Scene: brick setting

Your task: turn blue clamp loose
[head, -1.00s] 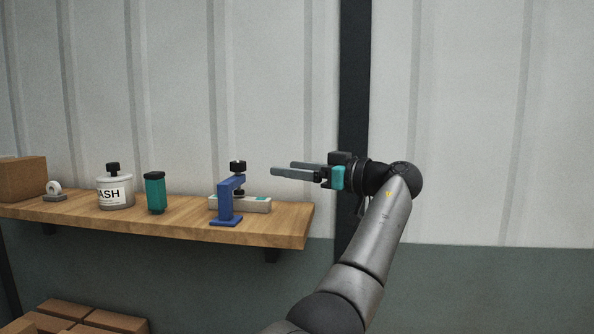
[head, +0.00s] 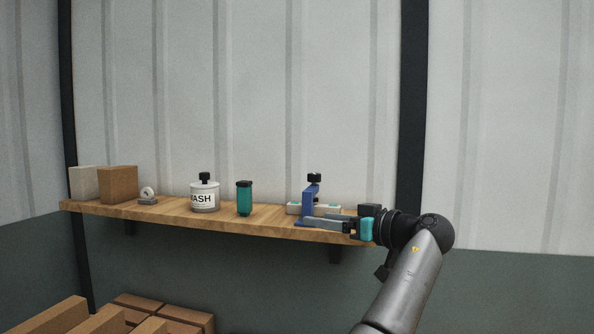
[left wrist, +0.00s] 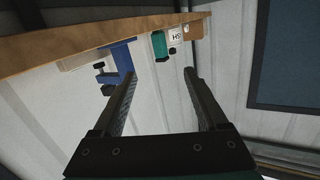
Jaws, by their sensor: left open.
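The blue clamp (head: 309,203) stands on the wooden shelf near its right end, with a black knob (head: 314,177) on top. A pale grey bar (head: 330,209) with teal patches lies at the clamp. My left gripper (head: 304,221) comes in from the right, and its fingers overlap the clamp's lower part in the head view. They are open and hold nothing. In the left wrist view the clamp (left wrist: 123,58) is beyond the tip of the left-hand finger, outside the gap of my gripper (left wrist: 160,76). Contact cannot be told. My right gripper is out of view.
The shelf (head: 165,212) also holds a green canister (head: 244,199), a white WASH jar (head: 204,198), a small tape dispenser (head: 148,195) and blocks (head: 118,185) at the left. A ribbed wall stands behind. Several brown boxes (head: 170,312) lie below.

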